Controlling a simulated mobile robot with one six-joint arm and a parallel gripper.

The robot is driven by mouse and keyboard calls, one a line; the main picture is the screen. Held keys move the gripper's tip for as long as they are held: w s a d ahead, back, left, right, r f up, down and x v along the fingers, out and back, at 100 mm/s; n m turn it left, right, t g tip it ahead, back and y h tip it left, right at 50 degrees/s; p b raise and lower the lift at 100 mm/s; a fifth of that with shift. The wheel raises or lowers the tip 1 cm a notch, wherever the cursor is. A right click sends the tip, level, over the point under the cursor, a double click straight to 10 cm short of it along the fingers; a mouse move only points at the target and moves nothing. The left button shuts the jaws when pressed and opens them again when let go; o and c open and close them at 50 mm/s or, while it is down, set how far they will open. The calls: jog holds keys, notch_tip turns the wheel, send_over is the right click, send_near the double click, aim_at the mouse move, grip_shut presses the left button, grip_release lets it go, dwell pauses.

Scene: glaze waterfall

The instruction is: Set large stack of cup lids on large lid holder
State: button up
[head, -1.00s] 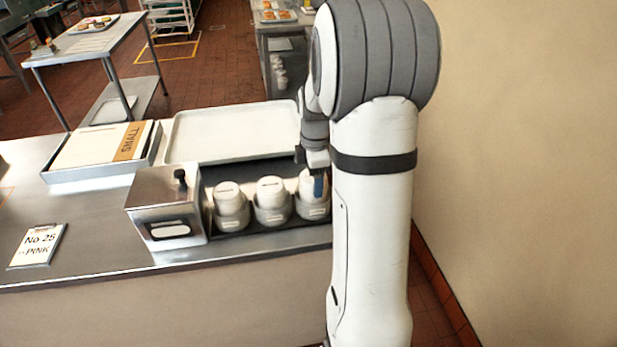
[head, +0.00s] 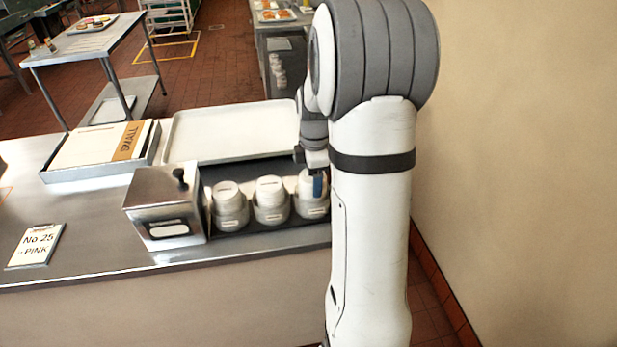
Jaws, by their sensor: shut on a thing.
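Three white stacks of cup lids sit in round holders in a row on the counter. The left stack (head: 227,194) and the middle stack (head: 270,188) stand upright in theirs. My gripper (head: 315,186), with a blue finger pad showing, is shut on the right stack (head: 305,188), which is at the right holder (head: 311,210). My arm and the gripper hide part of this stack. I cannot tell whether it is fully seated, or read the holders' small labels.
A steel dispenser box (head: 165,210) with a black knob stands left of the holders. Behind are a pale tray (head: 228,130) and a box marked SMALL (head: 98,146). A clipboard (head: 37,245) lies at the left. A wall (head: 520,150) is close on the right.

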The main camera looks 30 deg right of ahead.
jog(key=shift+f+b, duration=0.3)
jog(key=shift+f, duration=0.2)
jog(key=o, duration=0.7)
jog(key=shift+r, duration=0.15)
jog(key=shift+s+r+p, duration=0.15)
jog(key=shift+r+p, duration=0.85)
jog(key=shift+r, duration=0.25)
jog(key=shift+r+p, duration=2.85)
jog(key=shift+r, duration=1.35)
